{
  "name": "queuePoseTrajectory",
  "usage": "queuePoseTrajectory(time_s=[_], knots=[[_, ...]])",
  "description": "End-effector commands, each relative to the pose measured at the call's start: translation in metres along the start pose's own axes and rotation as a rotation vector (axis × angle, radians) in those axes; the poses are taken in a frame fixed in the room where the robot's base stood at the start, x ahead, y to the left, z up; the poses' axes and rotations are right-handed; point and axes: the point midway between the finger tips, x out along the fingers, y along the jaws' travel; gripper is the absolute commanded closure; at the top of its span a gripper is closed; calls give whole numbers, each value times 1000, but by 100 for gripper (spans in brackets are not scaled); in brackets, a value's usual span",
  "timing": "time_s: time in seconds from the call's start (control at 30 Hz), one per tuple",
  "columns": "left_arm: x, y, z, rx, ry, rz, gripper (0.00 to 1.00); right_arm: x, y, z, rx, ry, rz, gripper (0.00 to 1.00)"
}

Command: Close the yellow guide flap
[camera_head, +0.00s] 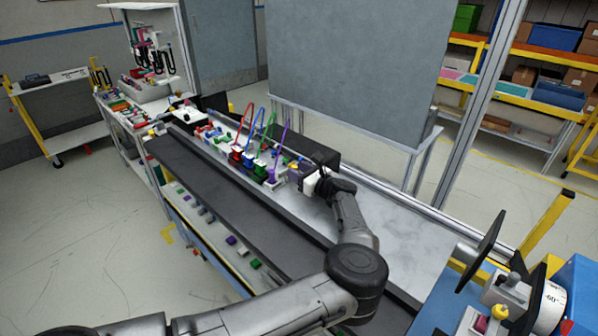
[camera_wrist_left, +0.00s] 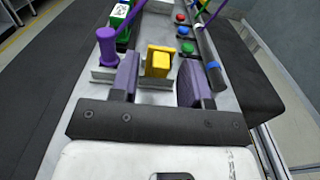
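The yellow guide flap (camera_wrist_left: 161,63) stands upright on a small pale metal base in the left wrist view. My left gripper (camera_wrist_left: 160,74) is open, with one purple finger on each side of the flap. A gap shows between the flap and the right finger; the left finger is closer, and I cannot tell whether it touches. In the head view my left gripper (camera_head: 295,173) is at the right end of the row of connectors, and it hides most of the flap there. My right gripper is not in view.
A purple connector (camera_wrist_left: 107,46) stands just left of the left finger. Red, blue and green buttons (camera_wrist_left: 185,31) lie beyond the flap. A dark rod (camera_wrist_left: 208,58) with a blue band runs along the right. A black box (camera_head: 313,150) sits behind the gripper.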

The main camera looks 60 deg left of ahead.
Motion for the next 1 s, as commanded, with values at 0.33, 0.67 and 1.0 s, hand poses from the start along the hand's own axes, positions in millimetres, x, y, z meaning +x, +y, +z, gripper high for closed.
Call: queuePoseTrajectory(time_s=[0.33,0.67,1.0], knots=[[0,0,0,0,0,0,91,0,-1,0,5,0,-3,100],[0,0,1,-1,10,0,100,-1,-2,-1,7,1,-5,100],[7,0,12,-6,188,0,100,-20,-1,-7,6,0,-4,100]])
